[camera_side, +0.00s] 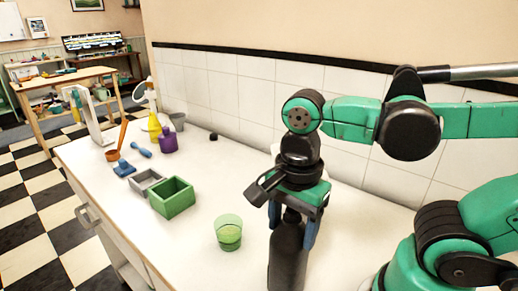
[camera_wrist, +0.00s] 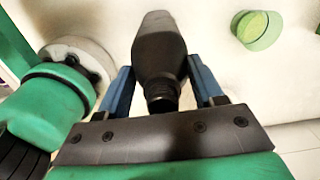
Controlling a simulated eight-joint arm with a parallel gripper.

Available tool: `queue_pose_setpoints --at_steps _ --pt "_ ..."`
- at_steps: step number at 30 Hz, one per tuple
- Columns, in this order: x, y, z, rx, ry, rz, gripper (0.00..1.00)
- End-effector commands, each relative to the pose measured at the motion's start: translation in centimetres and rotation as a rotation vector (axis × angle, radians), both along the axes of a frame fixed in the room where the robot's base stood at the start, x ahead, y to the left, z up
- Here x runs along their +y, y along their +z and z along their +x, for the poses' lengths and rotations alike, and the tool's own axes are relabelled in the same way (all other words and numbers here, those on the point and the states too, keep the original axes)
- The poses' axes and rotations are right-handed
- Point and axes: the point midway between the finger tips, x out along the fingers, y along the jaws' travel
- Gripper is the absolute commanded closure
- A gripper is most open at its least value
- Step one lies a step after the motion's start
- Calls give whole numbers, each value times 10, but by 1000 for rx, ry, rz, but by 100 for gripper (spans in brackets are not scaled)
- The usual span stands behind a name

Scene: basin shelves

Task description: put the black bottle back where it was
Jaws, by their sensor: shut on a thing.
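The black bottle (camera_side: 287,258) stands upright at the front of the white counter in the side view, its base cut off by the frame edge. My gripper (camera_side: 292,226) is above it, pointing down, with its blue fingers on either side of the bottle's upper part. In the wrist view my gripper (camera_wrist: 166,88) is shut on the black bottle (camera_wrist: 159,50), which lies between the two blue fingers. I cannot tell whether the bottle's base touches the counter.
A green translucent cup (camera_side: 228,235) stands left of the bottle; it also shows in the wrist view (camera_wrist: 259,30). A green box (camera_side: 172,198) and a grey box (camera_side: 147,184) are farther left. A purple bottle (camera_side: 168,140) stands farther back. The counter (camera_side: 232,178) is clear behind the cup.

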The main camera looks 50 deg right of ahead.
Motion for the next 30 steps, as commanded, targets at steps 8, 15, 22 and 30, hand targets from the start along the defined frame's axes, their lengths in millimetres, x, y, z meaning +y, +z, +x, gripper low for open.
queue_pose_setpoints --at_steps 8,15,22,30 --pt "0 -3 0 0 0 0 3" --pt "0 -3 0 0 0 0 3" --pt "0 9 1 0 0 0 3" --pt "0 43 0 0 0 0 3"
